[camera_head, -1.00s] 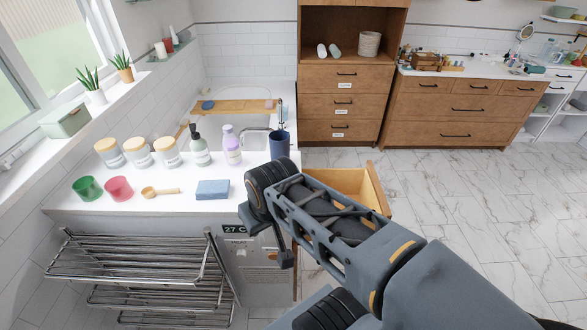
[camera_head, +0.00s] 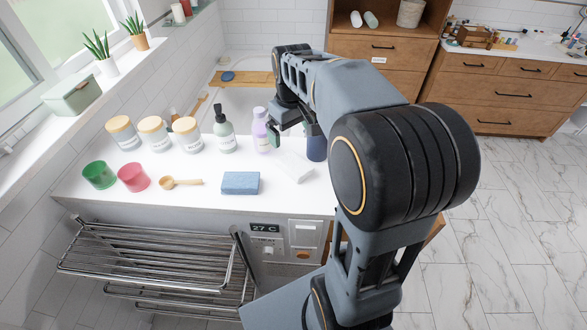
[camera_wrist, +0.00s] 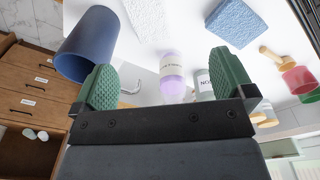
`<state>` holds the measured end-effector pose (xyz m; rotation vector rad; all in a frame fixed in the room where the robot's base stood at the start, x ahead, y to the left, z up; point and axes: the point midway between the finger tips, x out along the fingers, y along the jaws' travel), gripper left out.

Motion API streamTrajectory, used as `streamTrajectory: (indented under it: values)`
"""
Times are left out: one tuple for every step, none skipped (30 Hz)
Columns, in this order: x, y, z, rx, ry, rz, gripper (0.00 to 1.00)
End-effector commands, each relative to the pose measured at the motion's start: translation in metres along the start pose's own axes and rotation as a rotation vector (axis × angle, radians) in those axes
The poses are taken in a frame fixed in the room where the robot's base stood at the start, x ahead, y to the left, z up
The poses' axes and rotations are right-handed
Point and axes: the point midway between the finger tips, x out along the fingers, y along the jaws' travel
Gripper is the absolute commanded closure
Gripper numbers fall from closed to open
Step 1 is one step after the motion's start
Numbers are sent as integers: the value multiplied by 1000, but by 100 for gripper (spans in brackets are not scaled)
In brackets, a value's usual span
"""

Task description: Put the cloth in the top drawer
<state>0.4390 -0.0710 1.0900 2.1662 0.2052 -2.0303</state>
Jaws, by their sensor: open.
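A white folded cloth (camera_head: 293,167) lies flat on the white counter, right of the blue sponge and in front of the dark blue cup. Its textured surface also shows at the top of the wrist view (camera_wrist: 148,18). My gripper (camera_head: 284,132) is above the counter near the purple bottle and the cup, a little behind the cloth and apart from it. In the wrist view its green-padded fingers (camera_wrist: 168,82) are wide apart with nothing between them. A wooden drawer (camera_head: 436,230) stands pulled out at the counter's right side; my arm hides nearly all of it.
The blue sponge (camera_head: 240,183), purple bottle (camera_head: 261,132), pump bottle (camera_head: 224,130) and dark blue cup (camera_head: 316,146) stand close by. Several lidded jars line the wall. A metal rack (camera_head: 150,260) sticks out below the counter front. The floor at right is clear.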

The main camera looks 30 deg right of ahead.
Motion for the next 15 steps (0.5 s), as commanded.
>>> streamTrajectory:
  values:
    - [7,9,-7,-10,-20,-8,0]
    - [8,13,-10,-17,-27,-11,0]
    - [10,17,-14,-27,-37,-16,0]
    - [12,20,-16,-33,-44,-19,0]
    - [14,22,-18,-38,-48,-21,0]
    - [17,24,-20,-44,-55,-25,0]
    - [20,26,-21,-47,-58,-27,0]
    - [24,27,-22,-50,-62,-28,0]
    - [30,27,-22,-52,-66,-30,0]
    - [35,28,-22,-54,-67,-31,0]
    - [41,28,-22,-54,-67,-31,0]
    - [48,27,-21,-56,-67,-31,0]
    - [53,27,-21,-56,-68,-32,0]
    - [58,26,-21,-56,-67,-31,0]
    - [65,26,-20,-56,-68,-32,0]
